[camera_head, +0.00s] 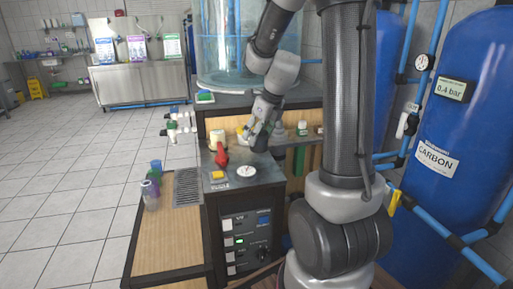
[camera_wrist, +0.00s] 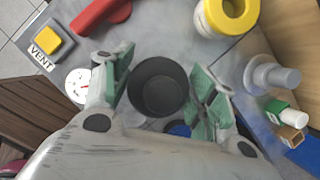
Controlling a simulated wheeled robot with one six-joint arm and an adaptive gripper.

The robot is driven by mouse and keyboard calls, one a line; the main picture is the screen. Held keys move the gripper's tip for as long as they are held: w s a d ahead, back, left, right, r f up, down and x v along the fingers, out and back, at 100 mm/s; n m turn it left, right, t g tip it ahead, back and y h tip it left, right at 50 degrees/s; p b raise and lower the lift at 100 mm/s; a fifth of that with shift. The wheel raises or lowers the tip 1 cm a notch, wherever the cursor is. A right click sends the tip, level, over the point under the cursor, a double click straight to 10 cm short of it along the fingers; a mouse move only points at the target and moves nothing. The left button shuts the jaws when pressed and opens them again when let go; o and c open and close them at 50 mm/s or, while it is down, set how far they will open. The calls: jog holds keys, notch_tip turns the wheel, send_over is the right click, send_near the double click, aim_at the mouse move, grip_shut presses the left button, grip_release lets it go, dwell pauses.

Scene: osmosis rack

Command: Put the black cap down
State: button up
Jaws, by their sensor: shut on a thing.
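The black cap (camera_wrist: 158,87) is a round, hollow dark cup seen from above in the wrist view, with its open side facing the camera. My gripper (camera_wrist: 160,88) has green-padded fingers on either side of it and is shut on it. In the head view the dark cap (camera_head: 260,144) shows below my gripper (camera_head: 258,130), over the back right of the grey panel top (camera_head: 228,188). I cannot tell whether the cap's underside touches the surface.
A red handle (camera_head: 221,156), a yellow VENT button (camera_wrist: 46,40) and a white round gauge (camera_head: 246,171) are on the panel top. A yellow-topped white cylinder (camera_wrist: 228,14) stands nearby. A grey fitting (camera_wrist: 270,76) is at the right.

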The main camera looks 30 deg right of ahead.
jog(key=shift+f, duration=1.95)
jog(key=shift+f, duration=0.15)
jog(key=o, duration=1)
